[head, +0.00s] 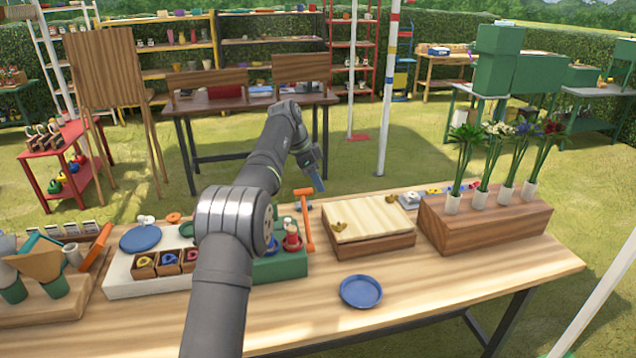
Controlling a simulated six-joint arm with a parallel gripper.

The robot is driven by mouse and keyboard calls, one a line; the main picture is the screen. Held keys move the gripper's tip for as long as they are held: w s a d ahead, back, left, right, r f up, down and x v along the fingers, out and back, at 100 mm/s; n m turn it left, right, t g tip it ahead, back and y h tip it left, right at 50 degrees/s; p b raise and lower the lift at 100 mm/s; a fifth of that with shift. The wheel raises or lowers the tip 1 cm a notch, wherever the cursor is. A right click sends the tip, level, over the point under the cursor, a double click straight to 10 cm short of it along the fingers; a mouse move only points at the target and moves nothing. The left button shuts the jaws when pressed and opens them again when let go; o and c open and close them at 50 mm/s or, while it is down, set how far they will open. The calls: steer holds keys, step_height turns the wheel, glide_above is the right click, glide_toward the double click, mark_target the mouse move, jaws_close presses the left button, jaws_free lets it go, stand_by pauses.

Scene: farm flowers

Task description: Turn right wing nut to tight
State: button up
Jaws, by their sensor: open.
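A wooden press (372,240) with a pale top board (370,216) stands on the table, right of the middle. A small brass wing nut (340,226) shows at the board's left side, and a small brass-coloured part (392,199), which looks like the right wing nut, at its far right edge. Both are too small to tell how they are turned. My gripper (319,184) is in the air up and left of the press in the picture, pointing down and apart from it. It looks empty and open, though its fingers are small here.
A wooden planter (485,222) with flowers in white vases is at right. A blue plate (361,291) lies in front. The table's front right is clear.

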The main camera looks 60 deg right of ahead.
steer(key=o, duration=0.6)
steer(key=s+d+n, duration=0.1)
steer(key=s+n, duration=0.1)
steer(key=s+d+f+n+h, duration=0.1)
steer(key=s+d+n, duration=0.1)
steer(key=s+d+n+h, duration=0.1)
steer(key=d, duration=0.1)
steer(key=shift+s+f+n, duration=0.3)
steer(key=shift+s+n, duration=0.1)
steer(key=s+d+f+n+h, duration=0.1)
steer(key=s+d+n+h, duration=0.2)
steer(key=s+n, duration=0.35)
steer(key=s+d+f+n+h, duration=0.2)
steer(key=s+n, duration=0.1)
steer(key=n, duration=0.6)
steer(key=n+t, duration=1.3)
steer(key=n, duration=2)
glide_toward(339, 224)
steer(key=x, duration=1)
steer(key=shift+w+d+f, duration=0.1)
steer(key=shift+w+d, duration=0.05)
steer(key=shift+d, duration=0.05)
